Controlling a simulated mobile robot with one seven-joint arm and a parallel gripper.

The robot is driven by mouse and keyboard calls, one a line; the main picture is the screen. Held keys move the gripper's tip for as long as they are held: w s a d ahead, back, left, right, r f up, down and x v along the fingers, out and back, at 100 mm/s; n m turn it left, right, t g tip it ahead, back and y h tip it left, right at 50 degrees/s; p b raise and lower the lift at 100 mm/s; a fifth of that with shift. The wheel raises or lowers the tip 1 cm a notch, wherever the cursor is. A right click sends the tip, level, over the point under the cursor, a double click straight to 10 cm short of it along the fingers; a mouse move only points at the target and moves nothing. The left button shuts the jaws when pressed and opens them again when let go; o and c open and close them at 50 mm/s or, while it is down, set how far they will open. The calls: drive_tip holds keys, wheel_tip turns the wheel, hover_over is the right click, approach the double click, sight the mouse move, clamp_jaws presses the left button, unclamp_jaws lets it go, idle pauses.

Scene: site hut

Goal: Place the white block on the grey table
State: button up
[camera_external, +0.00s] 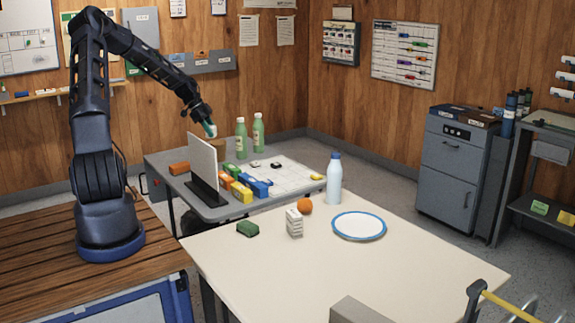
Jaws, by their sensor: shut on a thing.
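My gripper (207,124) is raised over the grey table (160,160) at the back left. It is shut on a small white thing (211,131), which looks like the white block. The block is small in the picture and partly covered by the teal-tipped fingers. It is near the top of an upright white panel, and a brown object is just below and behind it. I cannot tell the exact height of the block above the table.
The white panel (203,160) stands on a dark base on the grey table. Several coloured blocks (242,192), papers (297,179) and two green bottles (241,138) crowd that table. The cream table (240,275) in front bears a white bottle (334,180), plate (359,226), orange and carton.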

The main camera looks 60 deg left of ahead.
wheel_tip(320, 180, down, 18)
drive_tip(key=shift+f, duration=0.25)
idle(0.4)
drive_tip(key=shift+f, duration=0.15)
drive_tip(key=o, duration=1)
drive_tip(key=v, duration=1.2)
